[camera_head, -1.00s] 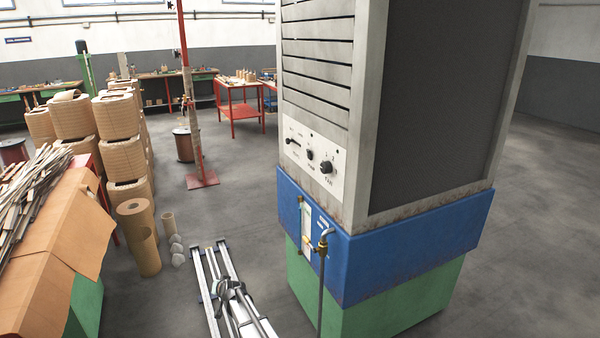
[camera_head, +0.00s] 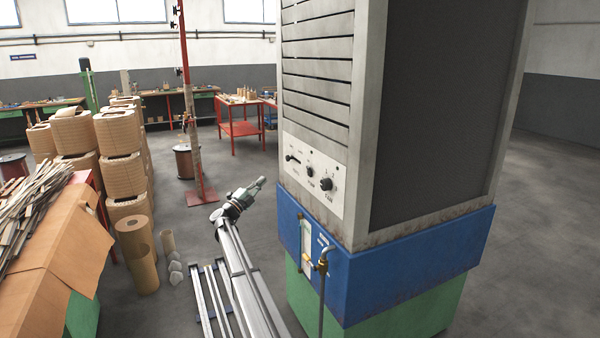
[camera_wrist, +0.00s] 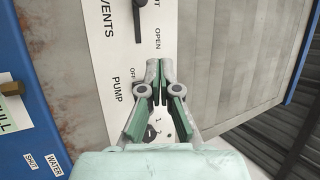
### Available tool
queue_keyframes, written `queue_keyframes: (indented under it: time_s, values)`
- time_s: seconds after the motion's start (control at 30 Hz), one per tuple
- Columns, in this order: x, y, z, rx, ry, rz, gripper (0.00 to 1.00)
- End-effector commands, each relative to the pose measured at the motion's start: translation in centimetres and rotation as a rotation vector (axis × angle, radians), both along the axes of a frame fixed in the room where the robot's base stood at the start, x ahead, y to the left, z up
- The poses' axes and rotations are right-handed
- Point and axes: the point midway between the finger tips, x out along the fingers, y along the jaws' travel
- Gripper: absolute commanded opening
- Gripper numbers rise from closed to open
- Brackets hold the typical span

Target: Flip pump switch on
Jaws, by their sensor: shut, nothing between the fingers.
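The white control panel (camera_head: 312,180) is on the front of the tall grey cabinet. The pump switch (camera_head: 310,171) is the small dark middle control, between the vents lever (camera_head: 293,158) and the fan knob (camera_head: 326,184). My gripper (camera_head: 262,182) is left of the panel and apart from it in the head view, pointing up and right. In the wrist view my gripper (camera_wrist: 160,68) is shut and empty in front of the panel (camera_wrist: 118,55). The PUMP and OFF labels show beside the fingers.
The blue band (camera_head: 420,262) of the cabinet juts out below the panel, with a tap and pipe (camera_head: 323,270) at its front. A red post (camera_head: 192,110) and stacked tan coils (camera_head: 75,135) stand to the left.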

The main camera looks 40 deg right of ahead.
Motion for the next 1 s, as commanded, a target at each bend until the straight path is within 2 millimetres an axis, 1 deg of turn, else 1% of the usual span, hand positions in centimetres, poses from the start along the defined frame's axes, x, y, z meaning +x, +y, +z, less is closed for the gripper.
queue_keyframes:
  time_s: [0.1, 0.2, 0.33, 0.47, 0.8, 0.93, 1.0]
  values:
    - [-2.5, -0.7, -0.4, 0.025, -0.074, -0.128, 0.0]
    - [-4.5, -0.8, -0.7, 0.035, -0.119, -0.212, 0.0]
    - [-6.1, -0.6, -0.8, 0.036, -0.152, -0.279, 0.0]
    - [-6.7, -0.5, -0.7, 0.031, -0.165, -0.302, 0.0]
    - [-6.8, -0.6, -0.7, 0.03, -0.166, -0.303, 0.0]
    - [-6.9, -1.1, -0.3, 0.03, -0.166, -0.303, 0.0]
    - [-7.0, -1.8, 0.0, 0.03, -0.167, -0.303, 0.0]
